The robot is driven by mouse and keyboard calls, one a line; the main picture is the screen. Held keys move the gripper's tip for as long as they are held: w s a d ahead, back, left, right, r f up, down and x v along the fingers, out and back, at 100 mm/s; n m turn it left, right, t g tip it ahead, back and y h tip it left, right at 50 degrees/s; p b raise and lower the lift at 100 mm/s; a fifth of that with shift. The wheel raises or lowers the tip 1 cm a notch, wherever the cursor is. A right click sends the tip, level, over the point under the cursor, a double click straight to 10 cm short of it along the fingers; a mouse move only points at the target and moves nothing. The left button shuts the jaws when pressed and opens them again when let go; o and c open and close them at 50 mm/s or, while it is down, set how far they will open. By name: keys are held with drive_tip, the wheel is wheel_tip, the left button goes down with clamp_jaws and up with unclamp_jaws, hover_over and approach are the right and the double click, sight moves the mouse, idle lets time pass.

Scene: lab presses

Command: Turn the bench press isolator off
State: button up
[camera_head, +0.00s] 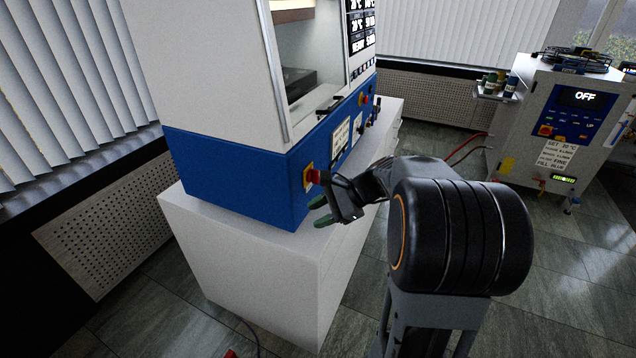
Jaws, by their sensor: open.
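The bench press (235,170) is a white and blue machine on a white cabinet. Its isolator, a red knob (314,176) on a yellow plate (308,184), sits low on the blue base near the front corner. My gripper (321,211) is open beside the press, its green-tipped fingers just below the knob in the picture. A dark part of the gripper overlaps the knob's right edge; I cannot tell whether they touch. No object shows between the fingers. The knob's exact turn position is too small to read.
A white cabinet (255,245) juts out below the press. More controls (362,98) and labels line the blue face farther back. A separate unit (565,130) with a display reading OFF stands at the right.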

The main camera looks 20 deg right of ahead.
drive_tip(key=w+d+f+m+t+y+b, duration=0.1)
drive_tip(key=w+d+f+m+t+y, duration=0.1)
drive_tip(key=w+d+m+t, duration=0.45)
drive_tip(key=m+t+b, duration=0.1)
drive_tip(key=m+t, duration=0.2)
drive_tip(key=m, duration=0.1)
approach(314, 176)
drive_tip(key=x, duration=0.8)
drive_tip(key=shift+w+d+r+p, duration=0.25)
drive_tip(key=shift+d+r+p, duration=0.05)
drive_tip(key=shift+r+p, duration=0.05)
drive_tip(key=shift+g, duration=0.25)
clamp_jaws()
